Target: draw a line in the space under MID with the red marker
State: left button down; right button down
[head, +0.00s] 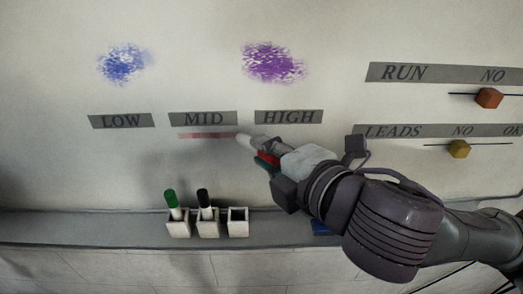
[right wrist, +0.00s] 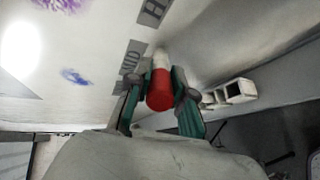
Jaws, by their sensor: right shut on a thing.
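The whiteboard (head: 60,80) bears the labels LOW (head: 122,120), MID (head: 203,118) and HIGH (head: 289,117). A faint red line (head: 205,136) runs level just under MID. My right gripper (head: 262,150) is shut on the red marker (head: 245,141), whose tip points left at the right end of the line, by the gap between MID and HIGH. In the right wrist view the red end of the marker (right wrist: 160,92) sits between the two green-sided fingers (right wrist: 159,98). Whether the tip touches the board is hard to tell. My left gripper is not in view.
On the ledge (head: 90,231) below stand a green marker (head: 171,200) and a black marker (head: 203,199) in white holders, beside an empty holder (head: 238,222). Blue (head: 124,63) and purple (head: 272,63) scribbles are above the labels.

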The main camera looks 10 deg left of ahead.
jog(key=shift+a, duration=0.1)
dwell(0.5)
jog(key=shift+s+a, duration=0.15)
jog(key=shift+a, duration=0.5)
jog(key=shift+s+a, duration=0.15)
jog(key=shift+a, duration=0.45)
jog(key=shift+s+a+p, duration=0.15)
jog(key=shift+a+p, duration=0.2)
jog(key=shift+a, duration=0.35)
jog(key=shift+a, duration=0.1)
